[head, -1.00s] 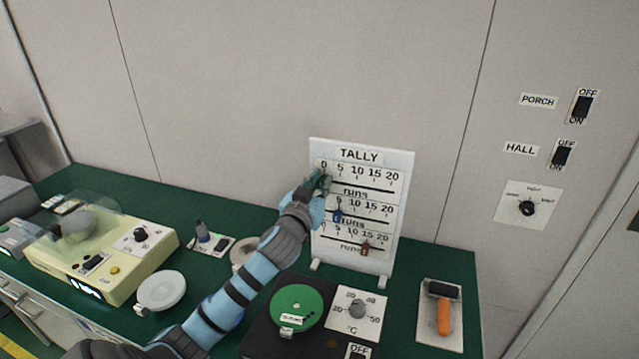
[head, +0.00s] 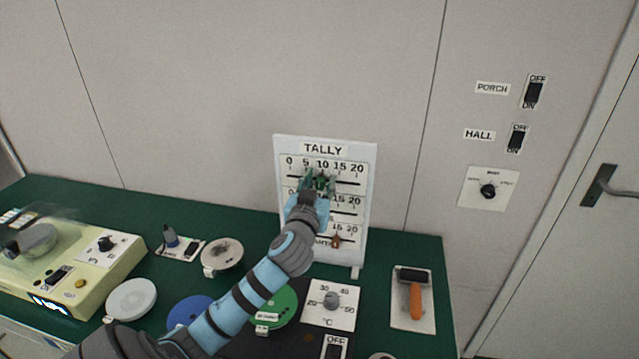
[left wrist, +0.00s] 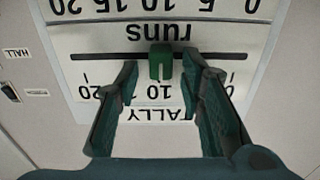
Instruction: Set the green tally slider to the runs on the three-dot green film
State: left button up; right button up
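The white tally board (head: 365,215) stands upright at the back of the bench, with three scale rows marked 0 to 20. The green slider (left wrist: 160,62) sits on the top row's slot, at about 10. My left gripper (head: 320,183) is at this row, its fingers apart. In the left wrist view its fingers (left wrist: 160,72) stand on either side of the green slider, with gaps to both. A green disc (head: 287,303) with a white label lies on the bench, partly behind my left arm; I cannot make out dots on it. My right gripper is out of view.
An orange-brown slider (head: 336,241) is on the bottom row; my gripper hides part of the middle row. A dial plate (head: 331,304), a blue disc (head: 188,311), a white round dish (head: 131,298) and an orange-handled roller (head: 415,300) lie on the green bench.

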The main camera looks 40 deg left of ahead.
pick_arm(q)
jog(key=v, duration=1.2)
jog(key=shift+d, duration=0.1)
